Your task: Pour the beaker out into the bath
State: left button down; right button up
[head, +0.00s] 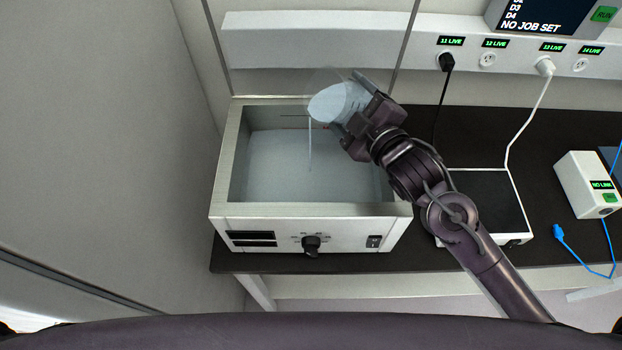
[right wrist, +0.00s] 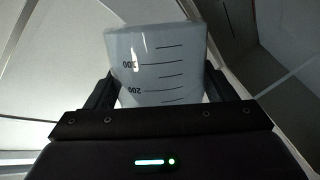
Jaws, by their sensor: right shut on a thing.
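My right gripper (head: 355,108) is shut on the beaker (head: 334,103) and holds it above the back right part of the bath (head: 228,160). The beaker is tilted with its mouth toward the left. A thin pale stream (head: 310,145) runs from its lip down into the bath. In the right wrist view the beaker (right wrist: 158,65) sits between the fingers of the gripper (right wrist: 160,95), with graduation marks and pale liquid showing. The bath is an open metal box with a knob (head: 311,245) on its front. My left gripper is not in view.
A flat dark-topped device (head: 485,200) stands right of the bath, under my right arm. A white box (head: 588,185) and a blue cable (head: 575,250) lie farther right. A socket rail (head: 490,40) with plugged cords runs along the back wall.

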dwell(0.4)
jog(key=shift+f+n+b, duration=0.15)
jog(key=shift+n+b, duration=0.35)
jog(key=shift+b, duration=0.05)
jog(key=shift+f+n+b, duration=0.1)
jog(key=shift+n+b, duration=0.3)
jog(key=shift+b, duration=0.15)
jog(key=shift+n+t, duration=0.3)
